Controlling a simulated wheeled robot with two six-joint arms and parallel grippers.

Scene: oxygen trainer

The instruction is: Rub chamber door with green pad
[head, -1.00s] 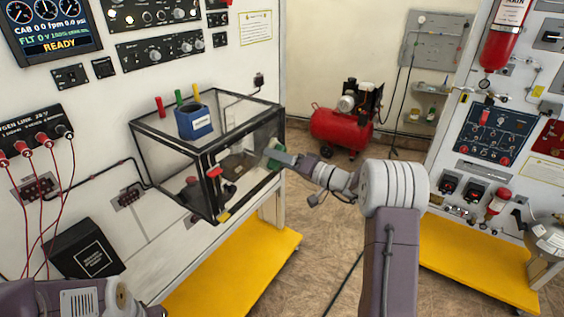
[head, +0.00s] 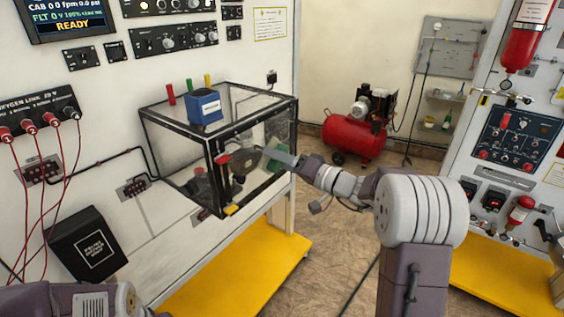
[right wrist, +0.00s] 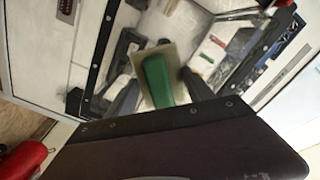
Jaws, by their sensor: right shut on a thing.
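The chamber (head: 165,165) is a clear box with a black frame, mounted on the white panel at left in the head view. Its door (head: 270,178) is the clear face towards the right, with a red knob (head: 222,160) and a yellow tag (head: 231,210) near its left edge. My right gripper (head: 266,153) is in front of this face, shut on the green pad. In the right wrist view the green pad (right wrist: 157,80) and its tan layer sit between the fingers, facing the door; exact contact is hard to tell. My left gripper is out of view.
A red compressor (head: 355,135) stands on the floor behind. Another equipment panel (head: 505,130) is at right. Open floor lies between.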

